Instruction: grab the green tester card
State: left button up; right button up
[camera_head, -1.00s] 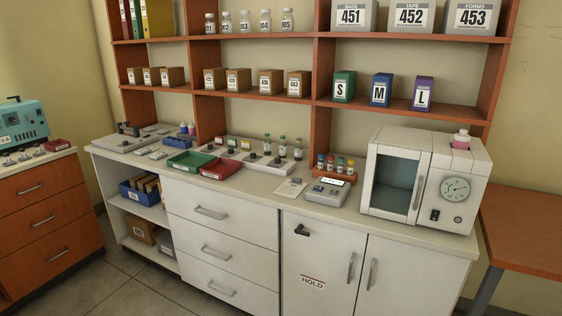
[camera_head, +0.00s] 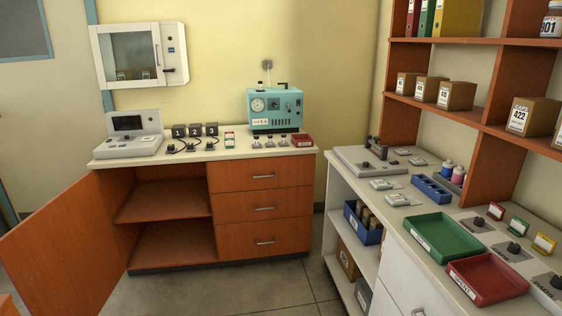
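A small green-framed card (camera_head: 518,225) stands upright on the right counter, between a red-framed card (camera_head: 495,211) and a yellow-framed card (camera_head: 544,243). A small card-like item with green and red on it (camera_head: 229,139) stands on the left cabinet top, right of the numbered black blocks. Its lettering is too small to read, and I cannot tell which of these is the tester card. A teal tester-like machine (camera_head: 276,108) with a dial stands at the back of the left cabinet. Neither of my grippers is in view.
A green tray (camera_head: 420,241) and a red tray (camera_head: 450,270) lie at the right counter's front edge. The left cabinet's orange door (camera_head: 62,247) stands open into the room. Floor shows between the cabinet and the counter.

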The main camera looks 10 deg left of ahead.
aim_at(229, 143)
jog(key=i+j, duration=0.25)
jog(key=i, duration=0.2)
jog(key=i+j+u, duration=0.15)
jog(key=i, duration=0.3)
jog(key=i+j, duration=0.25)
jog(key=i, duration=0.2)
jog(key=i+j+u, duration=0.15)
jog(key=i, duration=0.3)
